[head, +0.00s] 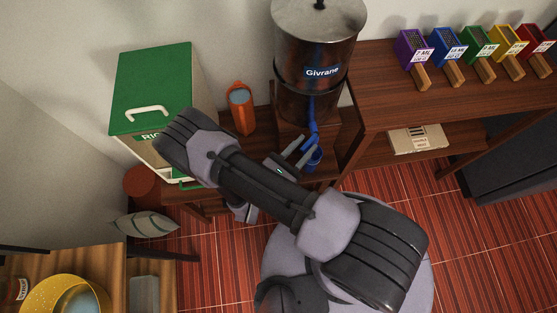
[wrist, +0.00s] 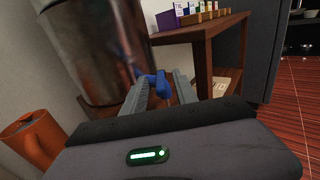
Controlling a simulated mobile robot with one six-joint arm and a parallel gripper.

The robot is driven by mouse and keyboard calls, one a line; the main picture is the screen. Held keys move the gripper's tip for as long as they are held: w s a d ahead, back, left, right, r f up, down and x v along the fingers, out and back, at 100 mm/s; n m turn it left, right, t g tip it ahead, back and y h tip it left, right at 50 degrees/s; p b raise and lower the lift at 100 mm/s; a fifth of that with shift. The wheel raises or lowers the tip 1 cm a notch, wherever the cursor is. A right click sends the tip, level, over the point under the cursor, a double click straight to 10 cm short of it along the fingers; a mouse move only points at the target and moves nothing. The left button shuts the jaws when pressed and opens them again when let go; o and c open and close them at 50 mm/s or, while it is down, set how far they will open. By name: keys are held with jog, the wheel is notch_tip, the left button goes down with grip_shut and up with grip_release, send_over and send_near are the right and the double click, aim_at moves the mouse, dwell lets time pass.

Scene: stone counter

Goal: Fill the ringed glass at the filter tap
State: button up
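The steel filter urn labelled Givrane (head: 318,55) stands on a wooden stand against the wall. Its blue tap (head: 312,130) hangs at the front; the tap also shows in the wrist view (wrist: 158,82). A small blue vessel (head: 314,160) shows just below the tap, partly behind a finger; I cannot tell whether it is the ringed glass, and no ring is visible. My gripper (head: 308,146) is close in front of the tap, its two fingers apart. In the wrist view the tap appears between the fingers, with no clear contact.
A green-lidded bin (head: 152,80) is further left. Coloured dispensers (head: 449,48) line the shelf at right. A yellow bowl (head: 38,297) sits on the lower-left table. Red tiled floor lies open at right.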

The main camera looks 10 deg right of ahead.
jog(key=v, duration=1.6)
jog(key=shift+s+a, duration=0.1)
jog(key=shift+a, duration=0.05)
dwell(6.2)
